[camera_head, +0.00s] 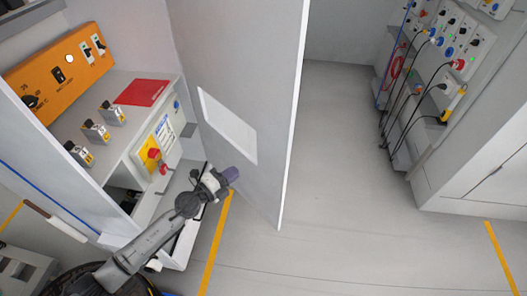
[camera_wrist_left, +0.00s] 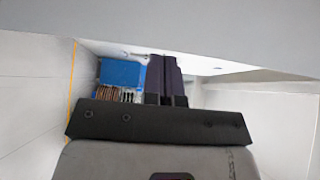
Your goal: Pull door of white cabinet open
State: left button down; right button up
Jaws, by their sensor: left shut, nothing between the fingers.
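The white cabinet (camera_head: 142,54) is on the left in the head view, with its inside exposed. Its large grey-white door (camera_head: 250,75) stands swung open, with a pale rectangular panel (camera_head: 228,125) on its face. My left gripper (camera_head: 232,174) has dark purple fingers, is shut and empty, and is at the door's lower inner face. I cannot tell whether it touches the door. In the left wrist view the shut fingers (camera_wrist_left: 165,75) point below a broad grey surface that fills the top. My right gripper is not in view.
Inside the cabinet are an orange control box (camera_head: 60,72), a red plate (camera_head: 143,92) and a panel with a red button (camera_head: 154,154). Open grey floor (camera_head: 345,190) lies right of the door. A wall panel with cables (camera_head: 440,45) is at the far right.

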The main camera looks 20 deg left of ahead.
aim_at(269, 148)
pick_arm(q)
jog(key=b+x, duration=0.2)
jog(key=x, duration=1)
jog(key=shift+s+d+f+b, duration=0.1)
jog(key=shift+f+b, duration=0.05)
jog(key=shift+b, duration=0.15)
jog(key=shift+w+d+b, duration=0.25)
jog(key=shift+w+b, duration=0.05)
jog(key=shift+w, duration=0.3)
jog(key=shift+w+d, duration=0.1)
jog(key=shift+w, duration=0.2)
